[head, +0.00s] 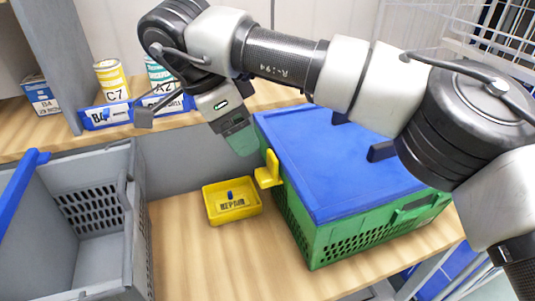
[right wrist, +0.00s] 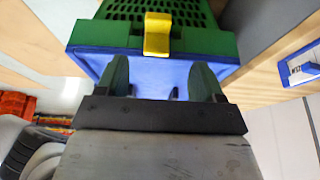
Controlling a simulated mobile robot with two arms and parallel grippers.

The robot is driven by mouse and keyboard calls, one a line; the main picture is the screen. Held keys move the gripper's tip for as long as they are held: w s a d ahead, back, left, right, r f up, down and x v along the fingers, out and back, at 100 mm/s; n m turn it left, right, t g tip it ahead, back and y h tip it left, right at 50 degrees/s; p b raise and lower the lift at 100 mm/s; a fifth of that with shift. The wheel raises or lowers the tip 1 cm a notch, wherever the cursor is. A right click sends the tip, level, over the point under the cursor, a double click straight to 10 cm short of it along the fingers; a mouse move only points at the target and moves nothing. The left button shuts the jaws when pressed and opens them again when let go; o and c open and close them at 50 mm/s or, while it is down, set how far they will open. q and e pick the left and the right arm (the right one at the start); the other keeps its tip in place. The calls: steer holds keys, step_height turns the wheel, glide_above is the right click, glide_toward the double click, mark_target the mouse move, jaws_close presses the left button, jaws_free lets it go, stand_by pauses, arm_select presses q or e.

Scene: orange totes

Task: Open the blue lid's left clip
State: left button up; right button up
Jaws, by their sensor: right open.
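The blue lid (head: 335,150) lies on the green crate (head: 350,240) on the wooden surface. A yellow clip (head: 268,170) sits at the crate's left side, beside the lid edge. In the right wrist view the clip (right wrist: 157,35) lies across the green rim, beyond my fingertips. I cannot tell whether it is latched. My right gripper (head: 240,140) is open and empty, behind the clip near the lid's back left corner. Its two green fingers (right wrist: 162,75) are spread apart, short of the clip in the wrist view. My left gripper does not show.
A yellow tray (head: 211,210) with a small blue item stands left of the crate. A grey tote (head: 130,235) with a blue bar (head: 20,190) is at the left. Cans (head: 112,80) and blue bins (head: 105,115) stand on the back shelf. The front wood is clear.

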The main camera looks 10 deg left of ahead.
mark_target(263, 174)
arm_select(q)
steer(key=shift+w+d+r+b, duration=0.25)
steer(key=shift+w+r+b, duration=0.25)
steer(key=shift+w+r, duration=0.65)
arm_select(e)
steer(key=x, duration=1)
steer(key=shift+s+f, duration=0.2)
steer(key=shift+f, duration=0.1)
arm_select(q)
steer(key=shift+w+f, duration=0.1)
arm_select(e)
steer(key=c, duration=0.9)
